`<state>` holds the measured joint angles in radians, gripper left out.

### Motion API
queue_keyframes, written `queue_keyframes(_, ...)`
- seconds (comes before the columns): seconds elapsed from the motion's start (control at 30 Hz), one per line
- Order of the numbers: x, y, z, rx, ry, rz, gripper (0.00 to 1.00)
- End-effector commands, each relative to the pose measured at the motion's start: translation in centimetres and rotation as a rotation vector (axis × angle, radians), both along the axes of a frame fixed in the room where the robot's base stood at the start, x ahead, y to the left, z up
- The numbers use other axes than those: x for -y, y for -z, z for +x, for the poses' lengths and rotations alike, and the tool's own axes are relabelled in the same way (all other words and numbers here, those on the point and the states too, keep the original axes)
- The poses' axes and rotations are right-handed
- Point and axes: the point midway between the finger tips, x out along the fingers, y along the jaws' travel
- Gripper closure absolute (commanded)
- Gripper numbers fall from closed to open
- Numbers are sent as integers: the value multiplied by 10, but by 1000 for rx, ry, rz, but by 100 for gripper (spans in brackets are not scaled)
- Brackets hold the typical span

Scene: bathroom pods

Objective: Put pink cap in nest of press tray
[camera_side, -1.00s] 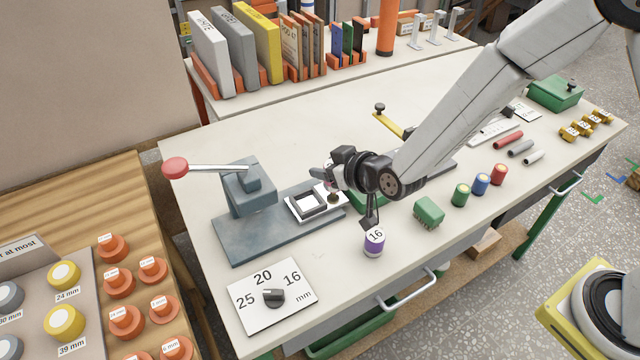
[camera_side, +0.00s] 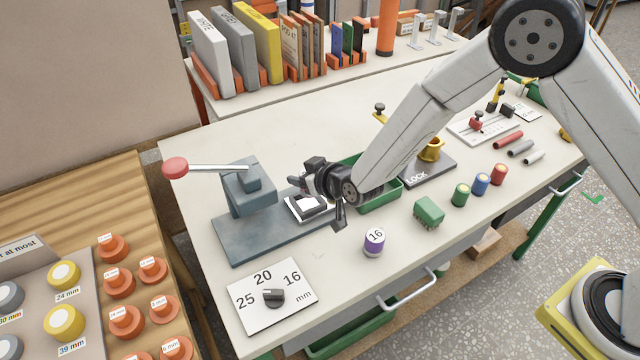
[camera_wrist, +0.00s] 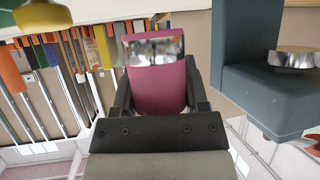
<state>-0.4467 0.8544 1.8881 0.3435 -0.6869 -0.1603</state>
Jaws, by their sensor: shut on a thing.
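The pink cap (camera_wrist: 160,85), a cylinder with a shiny silver band near its end, is between the two fingers of my gripper (camera_wrist: 158,95) in the wrist view. My gripper is shut on it. In the side view my gripper (camera_side: 318,198) is low over the white press tray (camera_side: 296,214), at its upper right. The gripper hides part of the tray and its square nest, and I cannot make out the cap there. I cannot tell whether the cap touches the tray.
The blue-grey press (camera_side: 250,190) with its red-knobbed lever (camera_side: 175,167) stands just left of the tray. A green bin (camera_side: 385,195) is close on the right. A purple spool (camera_side: 374,241) and a dial plate (camera_side: 272,296) are in front.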

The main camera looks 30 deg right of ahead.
Motion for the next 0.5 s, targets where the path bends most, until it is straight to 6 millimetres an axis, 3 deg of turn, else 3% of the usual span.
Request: queue_keyframes(0.5,-2,35,5,0,-1,0,100)
